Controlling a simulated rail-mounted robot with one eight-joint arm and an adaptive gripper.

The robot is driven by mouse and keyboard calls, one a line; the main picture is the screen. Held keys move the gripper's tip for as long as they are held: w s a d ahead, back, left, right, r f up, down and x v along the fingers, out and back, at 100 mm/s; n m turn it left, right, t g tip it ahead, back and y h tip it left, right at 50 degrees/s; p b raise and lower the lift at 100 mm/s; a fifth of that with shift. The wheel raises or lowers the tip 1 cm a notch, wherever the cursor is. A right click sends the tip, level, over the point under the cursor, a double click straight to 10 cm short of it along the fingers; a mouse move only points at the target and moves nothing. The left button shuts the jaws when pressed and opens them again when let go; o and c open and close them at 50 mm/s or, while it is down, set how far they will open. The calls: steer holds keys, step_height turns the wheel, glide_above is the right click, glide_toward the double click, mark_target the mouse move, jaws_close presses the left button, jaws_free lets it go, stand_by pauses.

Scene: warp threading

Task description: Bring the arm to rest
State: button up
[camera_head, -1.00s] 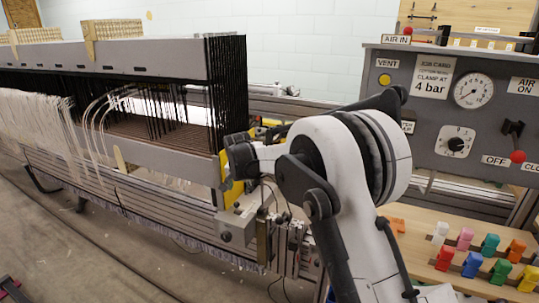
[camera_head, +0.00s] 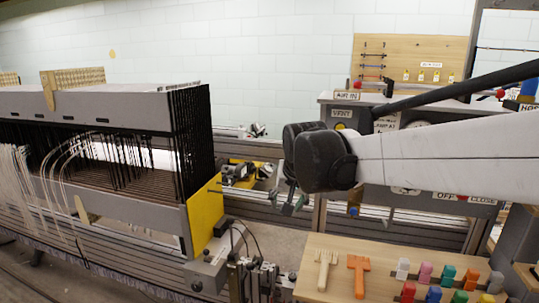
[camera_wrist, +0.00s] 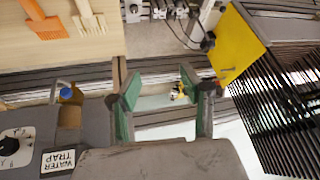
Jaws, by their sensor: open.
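My arm (camera_head: 430,155) reaches in from the right edge of the head view, in front of the grey control panel. My gripper (camera_head: 286,202) hangs below the dark wrist, right of the loom's yellow end plate (camera_head: 204,212). In the wrist view my gripper (camera_wrist: 160,88) has its two green-padded fingers spread apart, with nothing between them. The yellow end plate (camera_wrist: 235,45) and the dark heddle rows (camera_wrist: 280,110) lie to the right of the fingers there, apart from them. The arm hides much of the panel's face.
The loom frame (camera_head: 90,105) with pale warp threads (camera_head: 20,180) fills the left. A wooden table (camera_head: 335,285) at front right holds a pale comb (camera_head: 323,268), an orange comb (camera_head: 359,275) and several coloured clips. Metal rails (camera_head: 255,150) run behind the gripper. A pegboard (camera_head: 410,60) stands behind.

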steer(key=s+d+p, duration=0.1)
steer(key=s+d, duration=0.4)
steer(key=s, duration=0.4)
steer(key=s+d+t+p, duration=0.1)
steer(key=s+d+p, duration=0.1)
steer(key=s+d, duration=0.3)
steer(key=s+d+h+p, duration=0.1)
steer(key=s+d, duration=0.4)
steer(key=s, duration=0.9)
steer(key=shift+d+f+n+p, duration=0.2)
steer(key=shift+f+n+p, duration=0.15)
steer(key=shift+p, duration=0.25)
stand_by(1.2)
